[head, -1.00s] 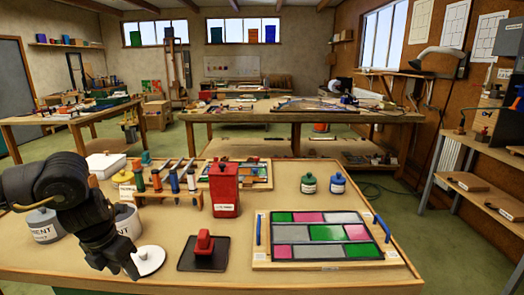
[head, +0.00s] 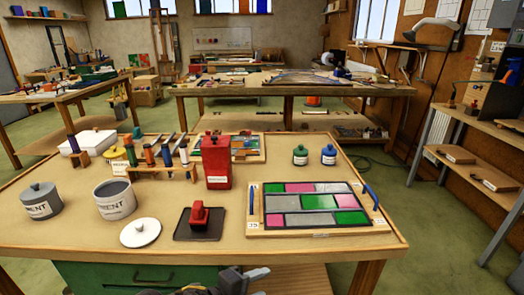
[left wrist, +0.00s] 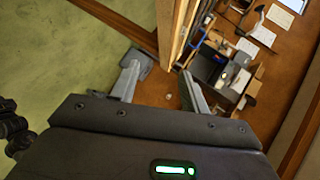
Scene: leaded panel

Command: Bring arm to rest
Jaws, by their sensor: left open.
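My left gripper (head: 262,283) is at the bottom edge of the head view, low in front of the bench, with its fingers pointing right. It is open and empty; in the left wrist view the two fingers (left wrist: 163,80) stand apart with nothing between them. The leaded panel (head: 312,202), with green, pink and grey glass in a wooden frame, lies flat on the bench (head: 330,250). An open cement tub (head: 115,202) stands at the left, with a white lid (head: 140,233) lying in front of it. My right gripper is not in view.
A red-handled block (head: 199,216) sits on a dark tray. A red canister (head: 217,165), a rack of rollers (head: 165,172), a lidded tub (head: 40,200) and two small jars (head: 328,156) stand on the bench. The wrist view shows a wooden edge (left wrist: 168,30) near the fingers.

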